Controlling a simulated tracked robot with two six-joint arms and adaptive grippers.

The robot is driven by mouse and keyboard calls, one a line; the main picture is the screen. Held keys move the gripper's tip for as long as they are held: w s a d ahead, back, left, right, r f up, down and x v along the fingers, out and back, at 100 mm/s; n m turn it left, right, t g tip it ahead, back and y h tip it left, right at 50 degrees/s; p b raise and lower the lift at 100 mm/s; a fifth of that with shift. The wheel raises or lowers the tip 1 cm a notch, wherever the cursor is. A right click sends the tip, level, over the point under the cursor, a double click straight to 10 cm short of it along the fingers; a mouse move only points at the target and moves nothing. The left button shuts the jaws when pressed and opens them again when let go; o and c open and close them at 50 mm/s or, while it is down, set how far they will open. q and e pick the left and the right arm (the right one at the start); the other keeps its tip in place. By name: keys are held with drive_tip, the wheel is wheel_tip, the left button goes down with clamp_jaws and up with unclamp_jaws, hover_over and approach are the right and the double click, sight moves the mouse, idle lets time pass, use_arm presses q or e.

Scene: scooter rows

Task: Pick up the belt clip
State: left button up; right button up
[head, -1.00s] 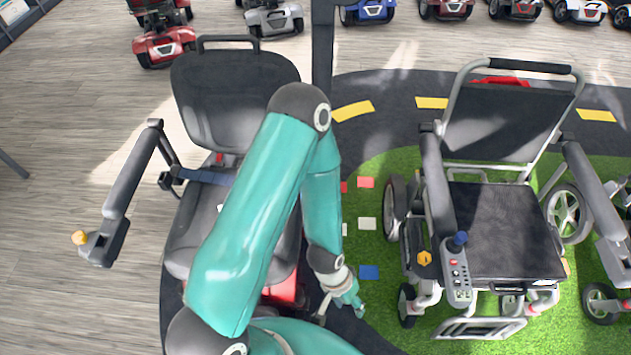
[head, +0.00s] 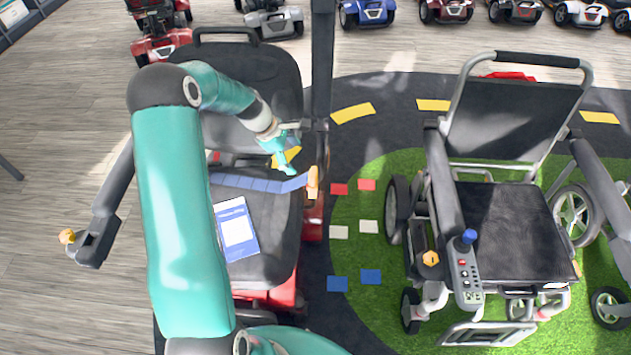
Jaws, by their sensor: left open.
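A blue seat belt (head: 255,184) lies across the dark scooter seat (head: 275,225). At its right end is an orange piece (head: 312,184), which looks like the belt clip, by the seat's right edge. My left gripper (head: 286,163) is open above the back part of the seat. It is up and to the left of the orange piece, apart from it in the picture. A yellow patch shows behind its fingers; I cannot tell what it is. My right gripper is out of view.
A blue and white booklet (head: 236,230) lies on the seat. A dark vertical post (head: 322,70) stands just right of the seat back. A wheelchair (head: 505,220) with a joystick control stands on green turf at the right. Several scooters line the back.

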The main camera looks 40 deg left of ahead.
sight(313, 177)
use_arm(q)
drive_tip(key=shift+x, duration=6.75)
drive_tip(key=shift+w, duration=0.1)
drive_tip(key=shift+c, duration=0.3)
drive_tip(key=c, duration=1.2)
drive_tip(key=shift+r, duration=0.1)
